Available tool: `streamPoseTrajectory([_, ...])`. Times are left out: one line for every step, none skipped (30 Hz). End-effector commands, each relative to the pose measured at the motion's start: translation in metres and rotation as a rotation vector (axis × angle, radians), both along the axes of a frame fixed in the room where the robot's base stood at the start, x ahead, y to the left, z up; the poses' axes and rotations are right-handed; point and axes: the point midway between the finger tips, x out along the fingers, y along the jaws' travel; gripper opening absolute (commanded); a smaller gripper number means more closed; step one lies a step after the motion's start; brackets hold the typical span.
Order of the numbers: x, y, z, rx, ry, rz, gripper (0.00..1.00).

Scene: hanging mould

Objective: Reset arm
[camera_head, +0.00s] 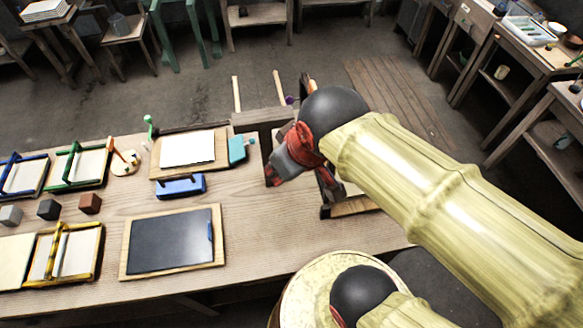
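My arm reaches in from the right over the table (250,255). Its end, my gripper (284,168), is above the right part of the table, beside a dark wooden frame (262,120). The gripper is seen from behind and partly covered by my own wrist. Its fingers are too small and hidden to show whether they are open or shut, and I see no held object. The arm hides part of the wooden frame and the table's right end.
A dark board (170,240), a blue block-like tool (181,186), a teal item (238,147) and a white sheet on a board (188,148) lie left of my gripper. Green-framed (78,165) and yellow-framed (68,255) trays and small cubes (48,209) are further left.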

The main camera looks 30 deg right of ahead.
Motion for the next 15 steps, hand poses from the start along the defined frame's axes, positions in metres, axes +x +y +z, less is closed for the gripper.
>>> streamPoseTrajectory([-0.006, -0.004, 0.002, 0.023, -0.013, -0.058, 0.24])
streamPoseTrajectory([-0.009, -0.005, 0.002, 0.036, -0.017, -0.089, 0.24])
streamPoseTrajectory([-0.012, -0.007, 0.003, 0.050, -0.023, -0.123, 0.24])
streamPoseTrajectory([-0.014, -0.008, 0.004, 0.059, -0.027, -0.143, 0.24])
streamPoseTrajectory([-0.015, -0.009, 0.004, 0.065, -0.029, -0.159, 0.24])
streamPoseTrajectory([-0.016, -0.009, 0.004, 0.072, -0.030, -0.174, 0.24])
streamPoseTrajectory([-0.017, -0.010, 0.004, 0.075, -0.031, -0.181, 0.24])
streamPoseTrajectory([-0.017, -0.010, 0.004, 0.077, -0.031, -0.186, 0.24])
streamPoseTrajectory([-0.017, -0.010, 0.004, 0.078, -0.031, -0.188, 0.24])
streamPoseTrajectory([-0.017, -0.010, 0.004, 0.078, -0.031, -0.188, 0.24])
streamPoseTrajectory([-0.017, -0.010, 0.004, 0.078, -0.031, -0.188, 0.24])
streamPoseTrajectory([-0.017, -0.010, 0.004, 0.078, -0.031, -0.186, 0.24])
streamPoseTrajectory([-0.017, -0.010, 0.004, 0.078, -0.031, -0.186, 0.24])
streamPoseTrajectory([-0.017, -0.010, 0.004, 0.078, -0.031, -0.185, 0.24])
streamPoseTrajectory([-0.017, -0.010, 0.004, 0.078, -0.031, -0.185, 0.24])
